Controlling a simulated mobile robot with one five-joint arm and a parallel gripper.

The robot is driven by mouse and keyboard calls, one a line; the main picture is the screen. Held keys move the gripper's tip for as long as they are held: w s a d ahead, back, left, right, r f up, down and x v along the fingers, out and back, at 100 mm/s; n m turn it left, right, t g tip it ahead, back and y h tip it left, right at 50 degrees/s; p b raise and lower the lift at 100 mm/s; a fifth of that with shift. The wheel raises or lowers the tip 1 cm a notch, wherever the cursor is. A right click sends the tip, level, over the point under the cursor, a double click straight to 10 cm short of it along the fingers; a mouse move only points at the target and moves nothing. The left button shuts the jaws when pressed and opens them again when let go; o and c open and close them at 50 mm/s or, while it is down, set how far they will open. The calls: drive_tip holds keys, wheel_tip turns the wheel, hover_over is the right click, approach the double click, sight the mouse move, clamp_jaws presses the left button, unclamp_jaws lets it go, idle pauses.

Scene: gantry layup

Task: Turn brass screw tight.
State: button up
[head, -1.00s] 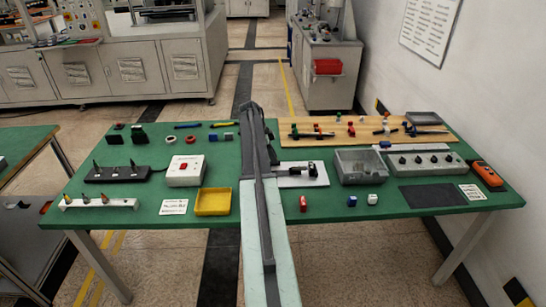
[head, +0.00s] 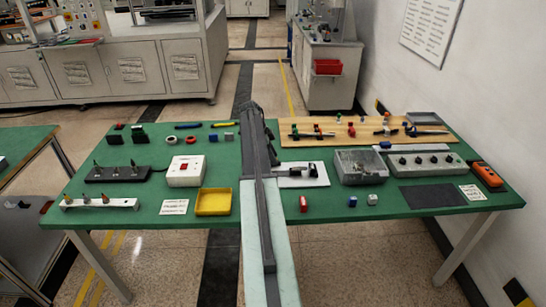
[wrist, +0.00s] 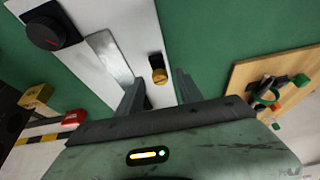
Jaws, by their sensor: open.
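The brass screw (wrist: 159,74) shows in the wrist view as a small gold head at the near end of a dark fitting on a white plate (wrist: 125,28). My gripper (wrist: 160,84) is open, with one dark finger on each side of the screw. A gap shows on both sides, so the jaws do not appear to touch it. I cannot tell how deep the screw sits. In the head view the white plate (head: 290,183) lies just right of my arm; the screw cannot be made out there, and my fingertips are not clear.
In the wrist view a black knob (wrist: 52,30) stands left of the screw and a wooden board (wrist: 255,75) with small parts lies right. In the head view a clear box (head: 360,168) and a grey knob panel (head: 425,162) stand right of the plate. A yellow tray (head: 213,202) sits left.

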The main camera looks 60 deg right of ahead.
drive_tip(key=p+v, duration=0.6)
drive_tip(key=v, duration=0.1)
drive_tip(key=shift+w+r+p, duration=0.2)
drive_tip(key=shift+r+p, duration=0.1)
drive_tip(key=shift+p, duration=0.05)
drive_tip(key=shift+a, duration=0.2)
